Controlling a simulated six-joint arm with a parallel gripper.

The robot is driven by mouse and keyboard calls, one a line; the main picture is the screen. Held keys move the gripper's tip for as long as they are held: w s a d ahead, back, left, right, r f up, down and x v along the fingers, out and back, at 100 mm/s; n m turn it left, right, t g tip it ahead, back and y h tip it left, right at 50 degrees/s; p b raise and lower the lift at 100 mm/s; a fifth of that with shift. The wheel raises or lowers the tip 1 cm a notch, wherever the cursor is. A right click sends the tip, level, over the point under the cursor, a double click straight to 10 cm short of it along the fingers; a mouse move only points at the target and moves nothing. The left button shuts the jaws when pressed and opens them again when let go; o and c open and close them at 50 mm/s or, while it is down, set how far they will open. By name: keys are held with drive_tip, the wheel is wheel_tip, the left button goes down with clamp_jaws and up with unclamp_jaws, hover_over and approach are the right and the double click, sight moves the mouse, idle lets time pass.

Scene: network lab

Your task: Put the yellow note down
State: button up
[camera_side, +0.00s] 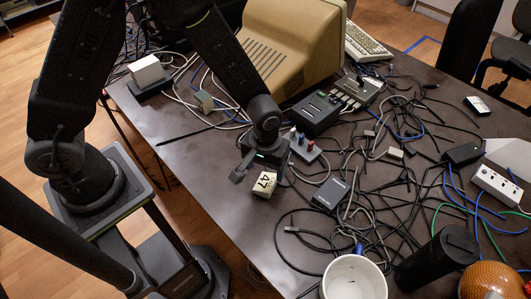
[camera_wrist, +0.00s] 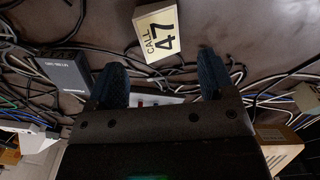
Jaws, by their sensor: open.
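The yellow note (camera_side: 264,184) is a small pale-yellow block marked 47. It appears to rest on the dark table near its front-left edge. In the wrist view the note (camera_wrist: 157,32) reads "CALL 47" and lies slightly tilted, beyond the fingertips and not between them. My gripper (camera_side: 258,171) is low over the table beside the note. In the wrist view my gripper (camera_wrist: 160,75) has its two dark fingers wide apart with nothing held between them. The note's underside is hidden.
Tangled cables (camera_side: 380,150) cover much of the table (camera_side: 225,195). A small black box (camera_side: 330,193) lies right of the note. A white mug (camera_side: 354,278) and black cylinder (camera_side: 438,258) stand at the front. A beige monitor (camera_side: 285,50) stands behind. The table's front-left strip is fairly clear.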

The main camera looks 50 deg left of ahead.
wheel_tip(320, 180, up, 5)
wheel_tip(320, 180, up, 16)
drive_tip(key=f+m+t, duration=0.1)
drive_tip(key=m+t, duration=0.1)
drive_tip(key=t, duration=0.1)
hover_over(265, 182)
drive_tip(key=s+a, duration=0.3)
drive_tip(key=a, duration=0.4)
drive_tip(key=s+a+r+m+t, duration=0.2)
drive_tip(key=s+a+r, duration=0.3)
drive_tip(key=s+r, duration=0.2)
drive_tip(key=s, duration=0.2)
drive_tip(key=shift+s+r+m+t, duration=0.3)
drive_tip(key=shift+r, duration=0.05)
